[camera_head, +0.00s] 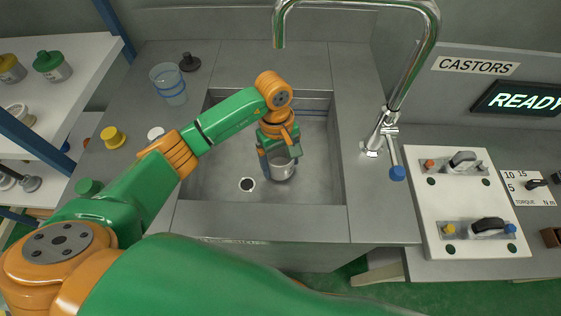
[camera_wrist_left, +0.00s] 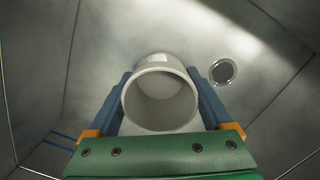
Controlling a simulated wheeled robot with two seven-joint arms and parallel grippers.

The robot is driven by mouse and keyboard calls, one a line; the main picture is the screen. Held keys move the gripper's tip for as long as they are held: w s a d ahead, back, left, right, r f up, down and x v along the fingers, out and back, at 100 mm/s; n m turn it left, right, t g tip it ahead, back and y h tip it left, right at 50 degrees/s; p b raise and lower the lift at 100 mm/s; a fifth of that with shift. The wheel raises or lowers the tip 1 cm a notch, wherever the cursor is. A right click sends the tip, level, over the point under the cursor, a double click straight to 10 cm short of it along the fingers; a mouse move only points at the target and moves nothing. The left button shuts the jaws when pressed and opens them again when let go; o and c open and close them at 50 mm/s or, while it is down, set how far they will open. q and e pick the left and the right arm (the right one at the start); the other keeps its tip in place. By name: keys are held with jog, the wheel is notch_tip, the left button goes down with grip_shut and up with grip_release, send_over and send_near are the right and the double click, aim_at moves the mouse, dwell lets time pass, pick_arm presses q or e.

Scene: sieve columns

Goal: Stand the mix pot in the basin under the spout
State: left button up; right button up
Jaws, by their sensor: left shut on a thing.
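The mix pot (camera_head: 282,165) is a pale grey, open-topped cylinder inside the steel basin (camera_head: 215,190). My left gripper (camera_head: 279,158) reaches down into the basin and is shut on the pot. In the left wrist view the pot (camera_wrist_left: 160,98) sits between the two blue fingers, and its inside looks empty. The pot looks upright near the basin floor; I cannot tell whether it touches it. The chrome spout (camera_head: 279,40) hangs from its curved pipe at the top, beyond the basin's far edge in the picture. My right gripper is not in view.
A round drain (camera_head: 247,184) lies left of the pot. A clear beaker (camera_head: 169,84) and a black knob-like piece (camera_head: 190,62) stand on the counter left of the basin. A blue-tipped tap lever (camera_head: 397,172) is on the right, beside a white castor panel (camera_head: 468,205).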

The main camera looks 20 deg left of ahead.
pick_arm(q)
jog(key=shift+s+f+b, duration=0.1)
jog(key=shift+f+b, duration=0.25)
jog(key=shift+f, duration=0.25)
jog(key=o, duration=1.1)
jog(key=shift+r, duration=0.1)
jog(key=shift+r+p, duration=0.4)
jog(key=shift+p, duration=0.05)
jog(key=r, duration=0.4)
jog(key=r+b, duration=0.1)
jog(key=r, duration=0.2)
jog(key=shift+w+a, duration=0.3)
